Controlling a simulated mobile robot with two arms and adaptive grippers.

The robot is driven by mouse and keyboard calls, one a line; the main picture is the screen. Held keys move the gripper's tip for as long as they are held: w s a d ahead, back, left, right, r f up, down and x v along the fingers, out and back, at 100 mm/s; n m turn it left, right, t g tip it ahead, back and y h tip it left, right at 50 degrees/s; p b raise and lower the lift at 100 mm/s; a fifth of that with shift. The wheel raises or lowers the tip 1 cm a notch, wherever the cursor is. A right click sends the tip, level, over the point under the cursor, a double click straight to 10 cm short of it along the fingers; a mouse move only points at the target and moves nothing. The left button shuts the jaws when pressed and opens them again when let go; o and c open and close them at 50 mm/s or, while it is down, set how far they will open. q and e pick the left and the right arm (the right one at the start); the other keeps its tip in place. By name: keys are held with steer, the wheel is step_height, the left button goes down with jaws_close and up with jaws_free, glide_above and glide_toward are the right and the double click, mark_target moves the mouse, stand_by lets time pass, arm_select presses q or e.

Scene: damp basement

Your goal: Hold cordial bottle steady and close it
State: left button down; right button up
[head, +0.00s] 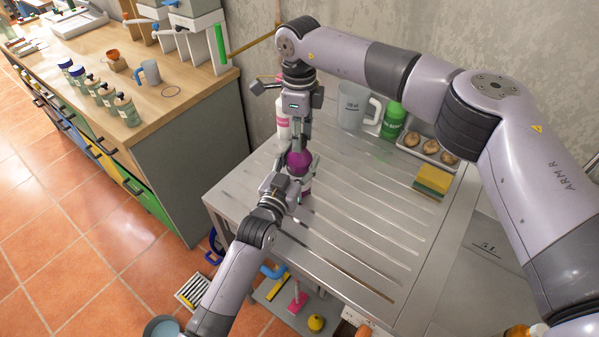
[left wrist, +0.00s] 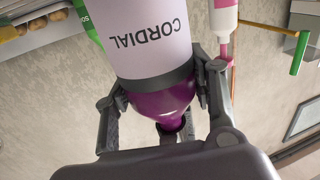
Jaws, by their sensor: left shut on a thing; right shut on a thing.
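The cordial bottle (head: 299,160) is purple and stands upright over the metal drainboard. In the left wrist view the bottle (left wrist: 152,40) appears upside down, with a white CORDIAL label, a dark band and a purple shoulder. My left gripper (head: 296,181) is shut on the bottle's body, with one finger on each side in the wrist view (left wrist: 158,92). My right gripper (head: 302,143) comes from above and is shut at the bottle's neck. The cap is hidden between its fingers, so its seating cannot be told.
Behind stand a white and pink bottle (head: 283,128), a clear jug (head: 353,106) and a green bottle (head: 393,121). A tray (head: 408,147) of potatoes and a sponge (head: 433,180) are at right. The drainboard's (head: 350,235) front is clear. A wooden workbench (head: 185,95) stands at left.

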jaws_close()
steer(key=o, duration=0.7)
jaws_free()
steer(key=shift+r, duration=0.1)
step_height(320, 180, up, 12)
steer(key=shift+f, duration=0.1)
arm_select(q)
steer(key=c, duration=0.6)
jaws_free()
